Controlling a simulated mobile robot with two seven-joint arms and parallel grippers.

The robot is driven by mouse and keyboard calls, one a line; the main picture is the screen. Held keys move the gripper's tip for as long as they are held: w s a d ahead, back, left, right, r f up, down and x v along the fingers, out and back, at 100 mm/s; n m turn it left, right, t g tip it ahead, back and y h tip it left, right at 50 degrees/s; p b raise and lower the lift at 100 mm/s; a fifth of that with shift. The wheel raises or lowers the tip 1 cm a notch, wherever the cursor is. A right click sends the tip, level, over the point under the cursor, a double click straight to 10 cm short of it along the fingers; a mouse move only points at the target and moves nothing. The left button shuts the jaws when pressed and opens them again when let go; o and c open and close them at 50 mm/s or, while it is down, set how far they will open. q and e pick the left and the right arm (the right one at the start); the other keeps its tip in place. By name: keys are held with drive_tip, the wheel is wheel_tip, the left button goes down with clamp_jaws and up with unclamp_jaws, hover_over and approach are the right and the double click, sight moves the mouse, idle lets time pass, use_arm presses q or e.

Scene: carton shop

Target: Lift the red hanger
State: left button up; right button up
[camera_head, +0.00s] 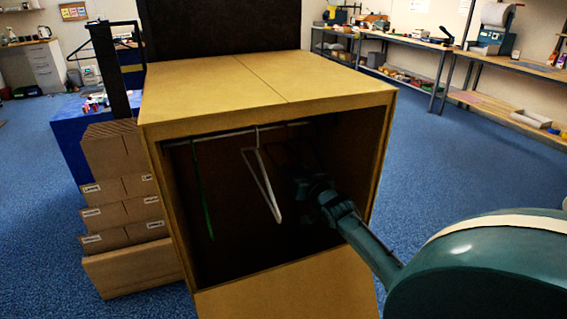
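An open-fronted wooden carton (268,76) has a pale rail (222,134) across its top inside. A green hanger (203,190) hangs at the left of the rail, and a white hanger (265,185) hangs near its middle. A dim, dark reddish hanger shape (287,150) shows just right of the white hanger, deep in shadow, and most of it is hard to make out. My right gripper (298,188) is inside the carton, right of the white hanger and close to the dark shape. Its fingers are too dark to tell open from shut. My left gripper is not in view.
Stacked cardboard boxes (122,195) stand against the carton's left side. A blue table (70,140) with small items and a dark stand is behind them. Workbenches (400,40) line the back right. Blue floor is clear to the right.

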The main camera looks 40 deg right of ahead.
drive_tip(key=shift+w, duration=0.15)
clamp_jaws()
drive_tip(key=shift+r, duration=0.15)
idle(0.5)
drive_tip(key=shift+r, duration=0.3)
drive_tip(key=shift+s+a+r, duration=0.1)
drive_tip(key=shift+s+r, duration=0.15)
drive_tip(key=shift+r, duration=0.4)
drive_tip(key=shift+s+r, duration=0.25)
drive_tip(key=shift+r, duration=0.35)
drive_tip(key=v, duration=1.7)
drive_tip(key=shift+b, duration=0.45)
drive_tip(key=shift+s, duration=0.1)
